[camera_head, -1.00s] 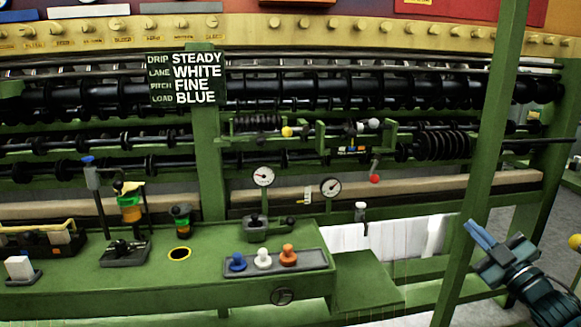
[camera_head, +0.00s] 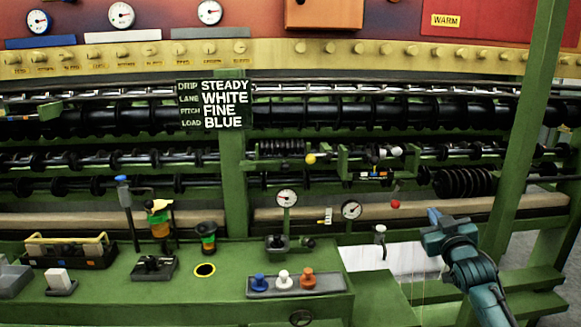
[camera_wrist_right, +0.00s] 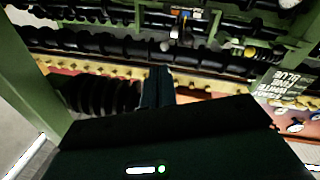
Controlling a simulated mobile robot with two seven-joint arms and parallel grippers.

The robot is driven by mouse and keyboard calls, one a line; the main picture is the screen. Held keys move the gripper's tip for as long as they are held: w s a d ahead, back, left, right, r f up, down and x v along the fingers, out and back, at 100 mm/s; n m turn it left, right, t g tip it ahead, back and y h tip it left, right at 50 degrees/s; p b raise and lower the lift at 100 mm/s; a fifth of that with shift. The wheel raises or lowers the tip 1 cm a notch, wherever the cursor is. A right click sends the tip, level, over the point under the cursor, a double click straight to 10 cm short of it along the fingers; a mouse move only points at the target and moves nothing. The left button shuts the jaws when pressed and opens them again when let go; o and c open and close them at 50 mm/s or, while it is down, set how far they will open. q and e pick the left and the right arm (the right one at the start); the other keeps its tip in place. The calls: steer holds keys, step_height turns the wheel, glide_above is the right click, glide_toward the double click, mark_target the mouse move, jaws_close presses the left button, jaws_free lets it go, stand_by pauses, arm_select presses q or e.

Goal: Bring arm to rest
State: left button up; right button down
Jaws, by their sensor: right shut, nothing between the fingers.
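My right gripper (camera_head: 434,217) is at the right of the head view, in front of the machine's lower right part. Its blue fingers are shut with nothing between them, and the arm reaches up from the bottom right. In the right wrist view the fingers (camera_wrist_right: 158,88) are together, pointing towards the machine's dark rollers (camera_wrist_right: 120,48). The gripper stands near the green upright post (camera_head: 520,150), to its left in the head view. My left gripper does not show.
A green bench (camera_head: 225,265) holds blue, white and orange knobs on a tray (camera_head: 330,285), two gauges (camera_head: 287,198) and a tool caddy (camera_head: 70,252). A sign (camera_head: 212,105) reads STEADY, WHITE, FINE, BLUE. White panels (camera_head: 405,258) lie behind the bench's right end.

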steer(key=s+a+f+g+y, duration=0.1)
steer(key=s+a+f+g, duration=0.1)
steer(key=s+a+f, duration=0.35)
steer(key=s+a+f+n+g+y, duration=0.1)
steer(key=s+a+f, duration=0.1)
steer(key=s+f, duration=0.55)
steer(key=s+a+f+g, duration=0.2)
steer(key=s+a+f, duration=0.15)
steer(key=f, duration=0.55)
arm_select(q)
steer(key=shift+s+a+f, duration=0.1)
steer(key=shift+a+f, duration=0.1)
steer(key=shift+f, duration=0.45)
arm_select(e)
steer(key=s+a+f+g+y, duration=0.1)
steer(key=s+a+f, duration=0.2)
steer(key=s, duration=0.8)
steer(key=s+a+f+m+g+y, duration=0.1)
steer(key=s+a, duration=0.5)
steer(key=s, duration=0.6)
step_height(320, 180, down, 3)
steer(key=shift+s+a+r+g+y, duration=0.2)
steer(key=shift+g+y, duration=0.1)
steer(key=shift+g, duration=0.2)
